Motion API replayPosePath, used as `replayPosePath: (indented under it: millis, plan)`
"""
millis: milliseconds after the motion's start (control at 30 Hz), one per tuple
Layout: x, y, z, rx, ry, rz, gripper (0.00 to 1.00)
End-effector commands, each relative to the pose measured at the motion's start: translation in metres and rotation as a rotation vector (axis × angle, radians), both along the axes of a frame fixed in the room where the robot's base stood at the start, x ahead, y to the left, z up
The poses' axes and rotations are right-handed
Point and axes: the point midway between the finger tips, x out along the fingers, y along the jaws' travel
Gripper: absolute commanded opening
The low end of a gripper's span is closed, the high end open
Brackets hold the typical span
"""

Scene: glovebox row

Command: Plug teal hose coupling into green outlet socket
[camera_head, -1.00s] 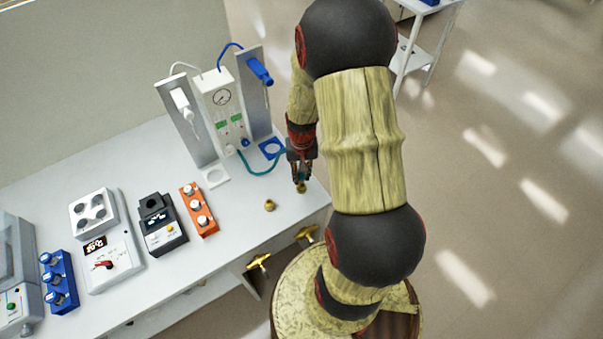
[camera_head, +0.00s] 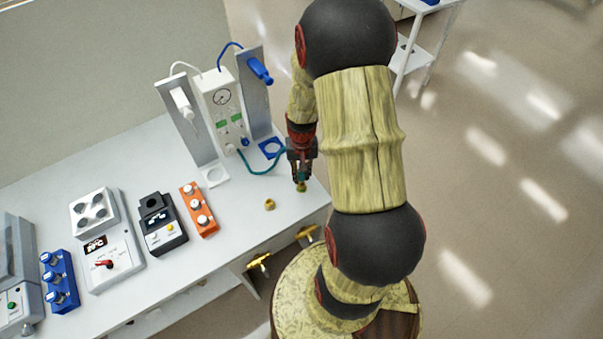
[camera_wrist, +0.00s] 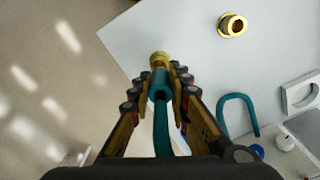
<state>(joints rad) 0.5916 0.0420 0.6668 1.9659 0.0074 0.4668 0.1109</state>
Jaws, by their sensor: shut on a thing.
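My gripper (camera_wrist: 160,95) is shut on the teal hose coupling (camera_wrist: 159,84), with the teal hose (camera_wrist: 162,135) running back between the fingers. In the head view my gripper (camera_head: 301,165) is over the bench's right end, and the coupling (camera_head: 301,178) points down below it. A brass fitting (camera_wrist: 159,59) is directly at the coupling's tip; it also shows in the head view (camera_head: 301,188). I cannot tell whether it is touching or seated. A second brass fitting (camera_wrist: 232,25) stands apart on the bench, also in the head view (camera_head: 269,204). No green marking is clear on either fitting.
The hose (camera_head: 262,172) loops to a white gauge unit (camera_head: 221,105) between two grey uprights. An orange block (camera_head: 199,209), a black device (camera_head: 163,224) and other equipment stand to the left. Brass taps (camera_head: 258,263) stick out at the bench front. The bench edge is close.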

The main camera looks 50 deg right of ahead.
Motion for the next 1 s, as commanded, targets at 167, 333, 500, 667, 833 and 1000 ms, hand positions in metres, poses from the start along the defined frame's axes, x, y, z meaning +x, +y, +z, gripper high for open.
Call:
replayPosePath:
  millis: [167, 333, 500, 667, 833, 1000]
  plan:
    - [0.0002, -0.0001, 0.0002, 0.0, 0.0, 0.0, 0.0]
    - [0.0002, -0.0001, 0.0001, 0.0, 0.0, 0.0, 0.0]
    - [0.0002, -0.0001, 0.0002, 0.0, 0.0, 0.0, 0.0]
    - [0.0002, -0.0001, -0.0001, 0.0, 0.0, 0.0, 0.0]
    - [0.0001, -0.0001, -0.0027, 0.0, 0.0, 0.0, 0.0]
    - [0.0001, 0.0, -0.0067, 0.0, 0.0, 0.0, 0.0]
